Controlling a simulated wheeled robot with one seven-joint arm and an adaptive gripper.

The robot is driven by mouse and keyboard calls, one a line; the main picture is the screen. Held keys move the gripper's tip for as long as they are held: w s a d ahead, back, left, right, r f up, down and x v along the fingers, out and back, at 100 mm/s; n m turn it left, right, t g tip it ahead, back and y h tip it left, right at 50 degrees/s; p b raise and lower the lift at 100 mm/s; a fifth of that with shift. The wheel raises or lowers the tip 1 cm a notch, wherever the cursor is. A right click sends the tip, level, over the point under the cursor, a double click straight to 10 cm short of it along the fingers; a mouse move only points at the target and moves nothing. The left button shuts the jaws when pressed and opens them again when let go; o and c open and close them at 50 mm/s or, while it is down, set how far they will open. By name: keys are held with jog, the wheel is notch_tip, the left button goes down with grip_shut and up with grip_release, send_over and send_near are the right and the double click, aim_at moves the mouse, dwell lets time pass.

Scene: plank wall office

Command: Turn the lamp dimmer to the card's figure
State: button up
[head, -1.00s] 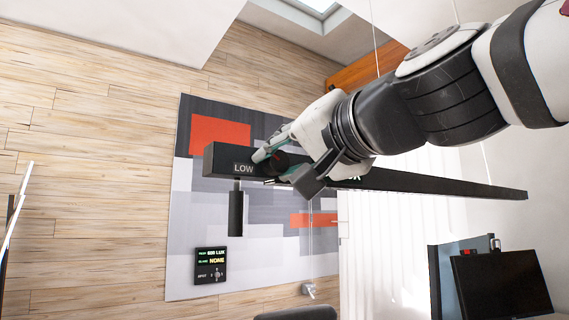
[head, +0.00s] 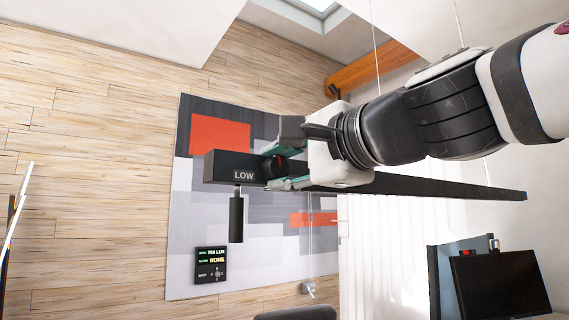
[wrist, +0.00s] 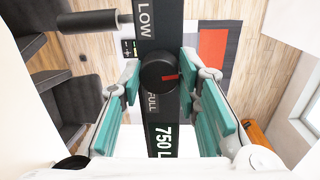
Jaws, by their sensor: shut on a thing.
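The black lamp bar (head: 440,187) crosses the head view and hangs from thin wires. Its round dark dimmer knob (head: 275,166) sits near the LOW label at the left end. In the wrist view the knob (wrist: 158,76) lies between LOW above and FULL below, its red mark pointing right. The card (wrist: 163,141) on the bar shows "750 L"; the rest is cut off. My gripper (head: 280,167) is shut on the knob, with a teal finger on each side; it also shows in the wrist view (wrist: 160,74).
A black meter panel (head: 210,265) on the wall shows a LUX figure starting with 7, its other digits blurred, and NONE below. A black cylinder (head: 237,216) hangs under the bar's left end. Monitors (head: 500,284) stand lower right.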

jog(key=shift+m, duration=0.6)
jog(key=o, duration=1.2)
jog(key=v, duration=1.2)
jog(key=shift+f, duration=0.1)
